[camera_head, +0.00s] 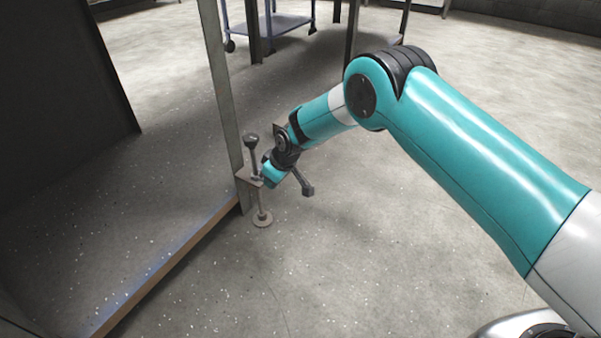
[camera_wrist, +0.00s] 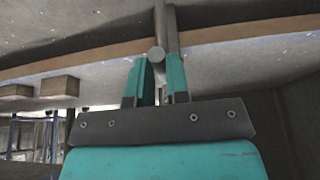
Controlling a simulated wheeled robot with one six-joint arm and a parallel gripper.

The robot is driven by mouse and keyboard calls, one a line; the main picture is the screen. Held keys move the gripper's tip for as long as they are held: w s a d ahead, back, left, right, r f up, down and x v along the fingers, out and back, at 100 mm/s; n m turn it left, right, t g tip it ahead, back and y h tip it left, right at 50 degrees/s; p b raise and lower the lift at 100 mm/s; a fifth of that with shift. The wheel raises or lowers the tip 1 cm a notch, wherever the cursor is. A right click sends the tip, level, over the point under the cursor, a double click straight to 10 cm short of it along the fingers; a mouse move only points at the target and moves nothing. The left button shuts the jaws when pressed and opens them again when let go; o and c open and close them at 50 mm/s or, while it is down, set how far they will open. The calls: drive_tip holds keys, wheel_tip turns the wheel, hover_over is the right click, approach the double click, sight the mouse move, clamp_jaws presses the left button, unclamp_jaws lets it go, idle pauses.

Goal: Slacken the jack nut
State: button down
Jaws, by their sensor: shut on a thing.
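The jack stands at the metal post, left of centre in the head view, with a dark knob (camera_head: 252,143) on top and a round foot (camera_head: 263,219) near the floor. My gripper (camera_head: 268,174) reaches its middle from the right, beside the bracket (camera_head: 245,176). In the wrist view, my gripper's two teal fingers (camera_wrist: 159,66) are closed around a grey round-ended piece (camera_wrist: 157,53), which I take as part of the jack nut. A grey rod (camera_wrist: 160,16) runs up behind it. In the head view the fingertips and my wrist hide the nut itself.
The grey post (camera_head: 221,80) and a wood-edged platform (camera_head: 165,267) are close on the left. A blue cart (camera_head: 280,24) stands at the back. The floor (camera_head: 360,265) in front is clear. Wooden blocks (camera_wrist: 60,86) show at left in the wrist view.

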drive_tip(key=shift+w+d+f+n+g+y+b, duration=0.15)
drive_tip(key=shift+w+d+n+g+b, duration=0.2)
drive_tip(key=shift+n, duration=0.5)
drive_tip(key=shift+w+d+r+n+g+y+b, duration=0.15)
drive_tip(key=shift+w+n+g, duration=0.2)
drive_tip(key=shift+n, duration=0.45)
drive_tip(key=shift+w+d+f+n+g+y+b, duration=0.15)
drive_tip(key=shift+w+n+g+b, duration=0.25)
drive_tip(key=shift+n, duration=0.45)
drive_tip(key=shift+w, duration=0.1)
drive_tip(key=c, duration=1.1)
unclamp_jaws()
drive_tip(key=shift+r, duration=0.2)
drive_tip(key=p+v, duration=0.9)
drive_tip(key=v, duration=0.8)
drive_tip(key=shift+s+r, duration=0.15)
drive_tip(key=shift+s, duration=0.05)
